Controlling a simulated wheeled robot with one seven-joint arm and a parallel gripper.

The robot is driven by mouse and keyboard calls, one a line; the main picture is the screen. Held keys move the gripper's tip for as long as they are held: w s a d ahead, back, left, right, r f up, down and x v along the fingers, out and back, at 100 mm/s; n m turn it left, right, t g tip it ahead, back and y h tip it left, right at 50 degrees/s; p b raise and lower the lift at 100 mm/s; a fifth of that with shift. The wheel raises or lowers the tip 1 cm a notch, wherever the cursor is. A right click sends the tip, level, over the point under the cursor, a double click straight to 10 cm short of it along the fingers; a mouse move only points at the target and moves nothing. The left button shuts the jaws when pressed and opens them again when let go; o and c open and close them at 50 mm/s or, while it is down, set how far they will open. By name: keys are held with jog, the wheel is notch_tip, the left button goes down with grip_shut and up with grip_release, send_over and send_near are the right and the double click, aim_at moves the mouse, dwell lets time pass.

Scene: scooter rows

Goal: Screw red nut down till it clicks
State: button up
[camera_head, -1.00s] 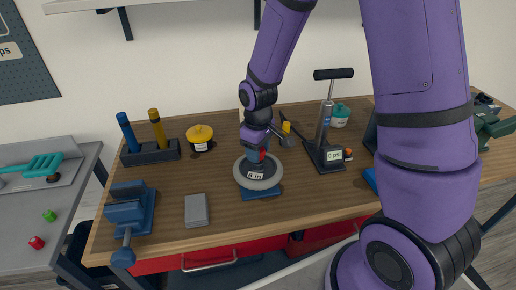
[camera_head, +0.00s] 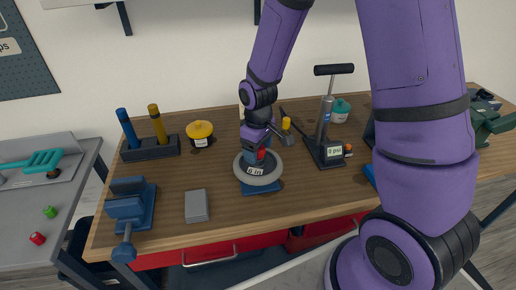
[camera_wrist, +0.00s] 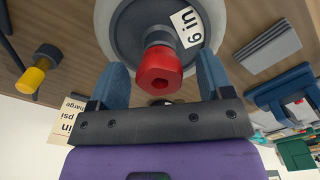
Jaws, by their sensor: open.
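A small grey wheel (camera_head: 258,182) labelled "6 in" rests on a blue stand (camera_head: 262,188) on the workbench. The red nut (camera_wrist: 160,70) sits on the wheel's dark central post in the wrist view. It also shows as a small red patch in the head view (camera_head: 261,154). My gripper (camera_wrist: 160,85) is open, with one blue finger on each side of the nut. There are gaps between the fingers and the nut. In the head view my gripper is over the wheel and partly hides it.
A pump (camera_head: 325,130) stands on the bench to the right. A blue vise (camera_head: 130,208) and a grey block (camera_head: 197,206) are at the left front. A yellow round container (camera_head: 200,134) and a rack (camera_head: 150,148) with two handles stand behind. Bare wood lies between them.

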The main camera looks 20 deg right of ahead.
notch_tip(320, 180, up, 11)
jog(key=shift+f, duration=0.15)
dwell(0.4)
